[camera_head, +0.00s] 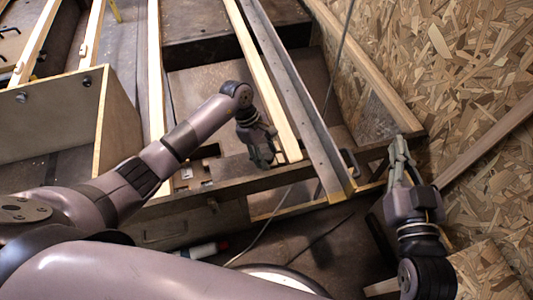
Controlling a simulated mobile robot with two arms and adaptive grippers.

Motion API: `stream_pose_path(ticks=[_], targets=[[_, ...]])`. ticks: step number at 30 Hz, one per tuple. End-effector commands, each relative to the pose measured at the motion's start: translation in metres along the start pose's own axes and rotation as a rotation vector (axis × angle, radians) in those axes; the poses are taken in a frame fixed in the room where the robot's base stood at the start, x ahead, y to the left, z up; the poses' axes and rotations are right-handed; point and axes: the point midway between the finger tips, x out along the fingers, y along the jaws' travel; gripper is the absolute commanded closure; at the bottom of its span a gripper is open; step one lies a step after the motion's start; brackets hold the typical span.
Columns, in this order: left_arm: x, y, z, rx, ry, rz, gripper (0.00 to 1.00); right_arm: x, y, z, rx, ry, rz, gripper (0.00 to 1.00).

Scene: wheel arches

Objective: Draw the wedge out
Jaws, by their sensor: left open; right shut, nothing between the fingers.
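I cannot pick out with certainty which piece is the wedge. My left gripper (262,158) points down over the wooden frame, just left of the near end of a pale wooden batten (262,75). It is open, and I cannot see anything held in it. My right gripper (399,152) points up the picture at the right corner of the frame, in front of the chipboard wall. Its fingers are together with nothing between them. What lies directly under the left fingers is hidden by the gripper.
A long grey metal beam (296,95) runs beside the batten. The chipboard wall (450,60) closes off the right side. A wooden box (55,115) stands at the left. A white and red cylinder (202,250) and thin cables lie on the dark floor below.

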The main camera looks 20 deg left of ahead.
Motion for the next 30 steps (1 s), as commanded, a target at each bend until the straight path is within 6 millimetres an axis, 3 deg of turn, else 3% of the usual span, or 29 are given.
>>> stream_pose_path(ticks=[5, 25, 30], targets=[[-0.0002, -0.0001, 0.0, 0.0, 0.0, 0.0, 0.54, 0.0001, -0.0001, 0.0, 0.0, -0.001, 0.0, 1.0], [-0.0005, -0.0002, 0.0, 0.0, 0.0, -0.001, 0.98, 0.0001, -0.0002, -0.0002, 0.0, -0.001, 0.0, 1.0], [-0.0005, -0.0002, -0.0001, 0.0, 0.0, -0.001, 1.0, 0.0001, -0.0001, -0.0001, 0.0, -0.001, 0.0, 1.0]])
